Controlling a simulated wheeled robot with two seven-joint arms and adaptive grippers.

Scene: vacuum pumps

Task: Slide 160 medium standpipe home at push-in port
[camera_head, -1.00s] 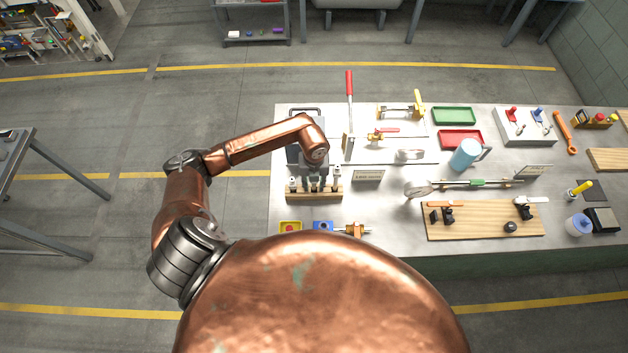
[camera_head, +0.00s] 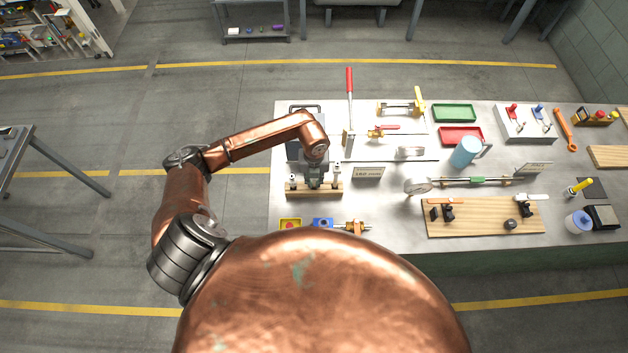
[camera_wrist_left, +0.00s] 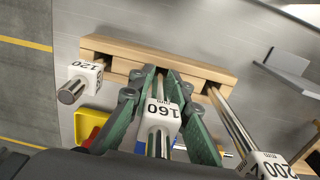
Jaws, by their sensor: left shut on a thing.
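My left gripper (camera_head: 314,184) is over the wooden rack (camera_head: 335,192) near the left end of the bench. In the left wrist view its green fingers (camera_wrist_left: 161,78) are shut on the 160 medium standpipe (camera_wrist_left: 160,118), a metal pipe with a white block marked 160. The pipe's far end is hidden between the fingers, at the rack's middle. The 120 standpipe (camera_wrist_left: 85,76) stands to its left and the 200 standpipe (camera_wrist_left: 234,125) to its right, both in the rack. I cannot tell which part is the push-in port. My right gripper is not in view.
A small sign (camera_head: 368,173) stands right of the rack. A yellow-and-red box (camera_head: 290,226) and a blue part (camera_head: 322,225) lie in front.

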